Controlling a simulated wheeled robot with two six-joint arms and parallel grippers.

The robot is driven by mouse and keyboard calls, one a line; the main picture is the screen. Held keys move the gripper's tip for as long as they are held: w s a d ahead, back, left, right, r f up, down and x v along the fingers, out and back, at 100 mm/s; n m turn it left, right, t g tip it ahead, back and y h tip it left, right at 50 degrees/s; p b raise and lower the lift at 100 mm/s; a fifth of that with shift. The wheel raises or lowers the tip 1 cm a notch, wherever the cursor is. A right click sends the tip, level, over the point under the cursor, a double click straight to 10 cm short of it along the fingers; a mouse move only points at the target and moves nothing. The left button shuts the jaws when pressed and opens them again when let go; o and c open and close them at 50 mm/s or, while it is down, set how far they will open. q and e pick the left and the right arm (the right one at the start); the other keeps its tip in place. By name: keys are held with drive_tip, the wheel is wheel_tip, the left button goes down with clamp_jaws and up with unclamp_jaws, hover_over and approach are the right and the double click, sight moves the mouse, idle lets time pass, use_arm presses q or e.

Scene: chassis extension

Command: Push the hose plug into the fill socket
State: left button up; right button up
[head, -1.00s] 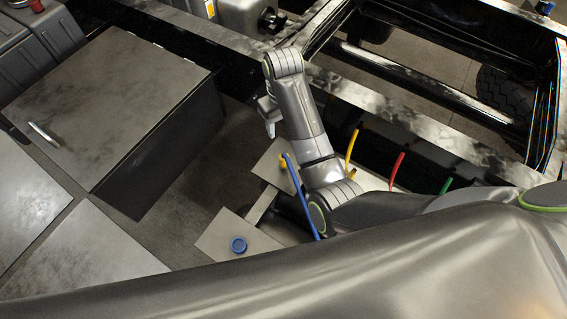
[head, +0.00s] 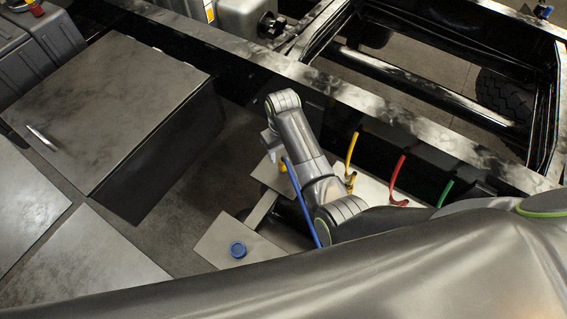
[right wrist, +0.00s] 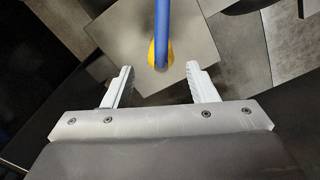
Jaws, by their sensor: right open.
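A blue hose (head: 302,206) runs slantwise beside my right forearm in the head view. It also shows in the right wrist view (right wrist: 161,28), coming from the top edge and ending over a yellow fitting (right wrist: 152,55). I cannot tell whether the hose is joined to that fitting. My right gripper (head: 268,142) is near the hose's upper end. In the right wrist view the gripper (right wrist: 163,85) is open, its fingers on either side below the hose end, holding nothing. My left gripper is out of view.
Yellow (head: 352,152), red (head: 396,180) and green (head: 445,194) hoses stand along the chassis rail (head: 330,88). A large grey box (head: 115,95) with a handle is at left. Dark floor lies between the box and the plates.

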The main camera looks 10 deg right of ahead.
sight(283, 160)
drive_tip(key=shift+f, duration=0.7)
drive_tip(key=shift+s+f+p, duration=0.15)
drive_tip(key=shift+f, duration=1.15)
drive_tip(key=shift+s+f+p, duration=0.15)
drive_tip(key=shift+f, duration=1.15)
drive_tip(key=c, duration=1)
drive_tip(key=shift+r, duration=5.05)
